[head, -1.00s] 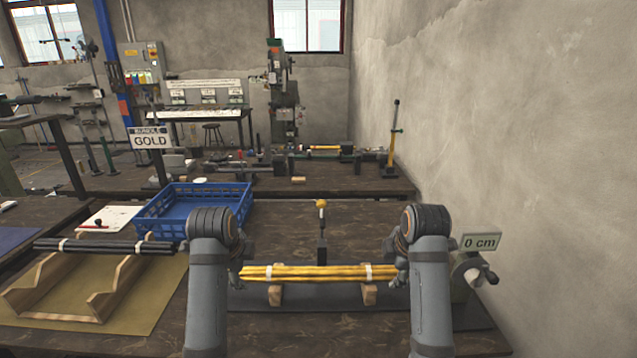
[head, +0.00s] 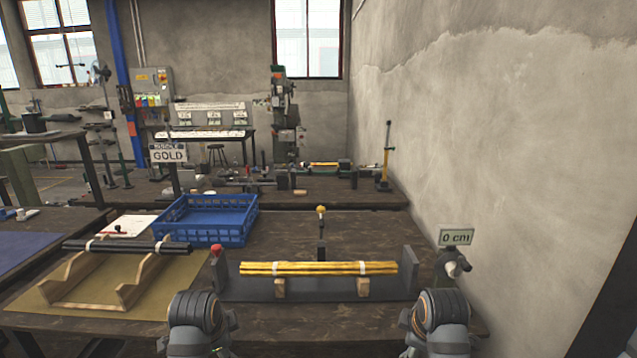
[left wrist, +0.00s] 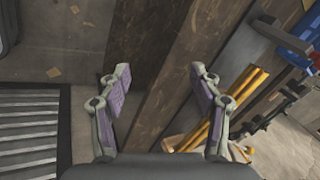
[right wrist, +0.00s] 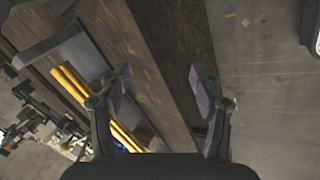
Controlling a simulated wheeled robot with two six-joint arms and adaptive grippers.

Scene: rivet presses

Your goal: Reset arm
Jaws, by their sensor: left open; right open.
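A bundle of gold rods (head: 318,268) with two white bands lies level across two small wooden blocks on the dark press plate (head: 240,289). My left arm shows at the bottom of the head view; its gripper (left wrist: 160,82) is open and empty in the left wrist view. My right arm shows at the bottom right of the head view; its gripper (right wrist: 160,80) is open and empty in the right wrist view. The rods also show in the left wrist view (left wrist: 250,95) and the right wrist view (right wrist: 75,85). Both grippers are apart from the rods.
A blue crate (head: 215,236) stands behind the rods to the left. A black bundle (head: 128,246) rests on a wooden cradle (head: 80,291). A "0 cm" sign (head: 456,237) and a crank stand at the right. A "GOLD" sign (head: 170,155) stands farther back. A wall closes the right side.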

